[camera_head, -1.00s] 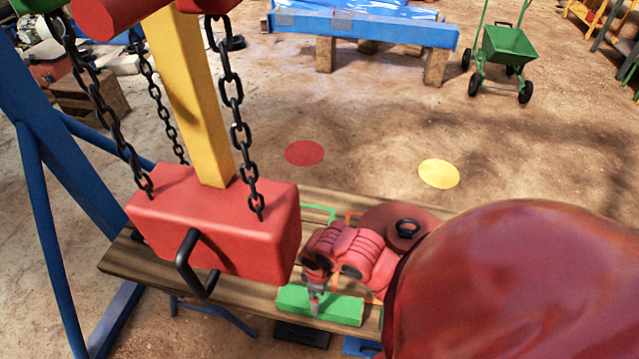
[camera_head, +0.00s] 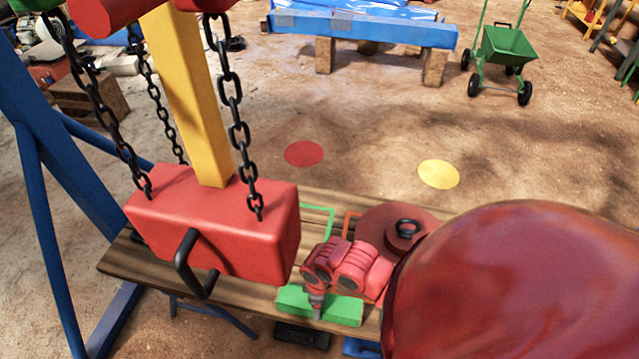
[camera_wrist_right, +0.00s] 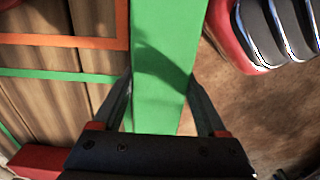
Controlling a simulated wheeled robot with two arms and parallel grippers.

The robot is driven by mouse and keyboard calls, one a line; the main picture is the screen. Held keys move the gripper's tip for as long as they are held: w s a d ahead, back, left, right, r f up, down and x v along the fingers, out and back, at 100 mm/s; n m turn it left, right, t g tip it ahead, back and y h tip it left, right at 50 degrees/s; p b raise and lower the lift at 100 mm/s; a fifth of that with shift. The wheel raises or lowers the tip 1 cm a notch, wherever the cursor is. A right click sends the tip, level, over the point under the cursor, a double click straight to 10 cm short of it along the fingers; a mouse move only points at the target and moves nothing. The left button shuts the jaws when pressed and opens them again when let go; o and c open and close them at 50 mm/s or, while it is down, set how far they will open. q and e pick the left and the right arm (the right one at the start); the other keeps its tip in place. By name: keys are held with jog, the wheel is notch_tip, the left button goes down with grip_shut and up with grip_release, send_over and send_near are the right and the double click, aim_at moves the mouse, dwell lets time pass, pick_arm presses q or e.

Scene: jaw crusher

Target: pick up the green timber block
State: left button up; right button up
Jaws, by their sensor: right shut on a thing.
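The green timber block (camera_head: 343,308) lies on the wooden bench at its front edge, in the head view. My right gripper (camera_head: 316,312) reaches down onto the block from my red arm. In the right wrist view the block (camera_wrist_right: 160,75) runs between the two fingers of my right gripper (camera_wrist_right: 160,110), which are shut on its sides. Whether the block is clear of the bench cannot be told. My left gripper is not in view.
A red block (camera_head: 215,228) with a black handle hangs on chains left of my right gripper. A round red-brown weight (camera_head: 385,228) sits behind my arm. Green and orange outlines mark the bench planks (camera_head: 160,265). Red (camera_head: 304,153) and yellow (camera_head: 438,174) discs mark the ground.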

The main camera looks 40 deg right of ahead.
grip_shut()
jog(key=shift+r, duration=0.1)
